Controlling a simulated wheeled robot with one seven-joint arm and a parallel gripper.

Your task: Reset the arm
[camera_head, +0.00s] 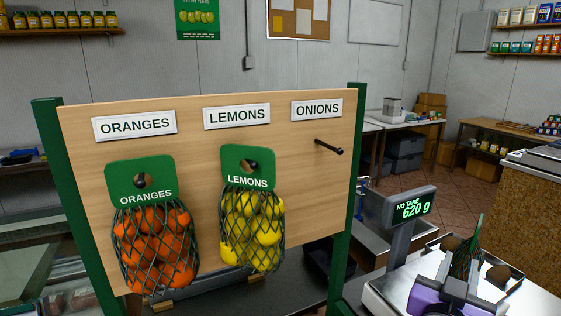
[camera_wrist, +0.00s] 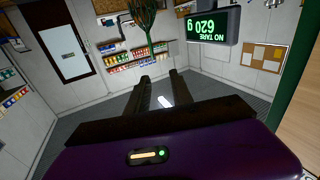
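My gripper (camera_head: 458,270) is purple with dark fingers and shows at the lower right of the head view, over the scale (camera_head: 378,300). What the net holds is mostly hidden.
The scale display (camera_head: 413,209) reads 620 g. A wooden board (camera_head: 330,185) with green posts stands left of it. A net of oranges (camera_head: 155,245) and a net of lemons (camera_head: 252,230) hang there; the ONIONS hook (camera_head: 328,147) is bare. A counter (camera_head: 535,200) is at right.

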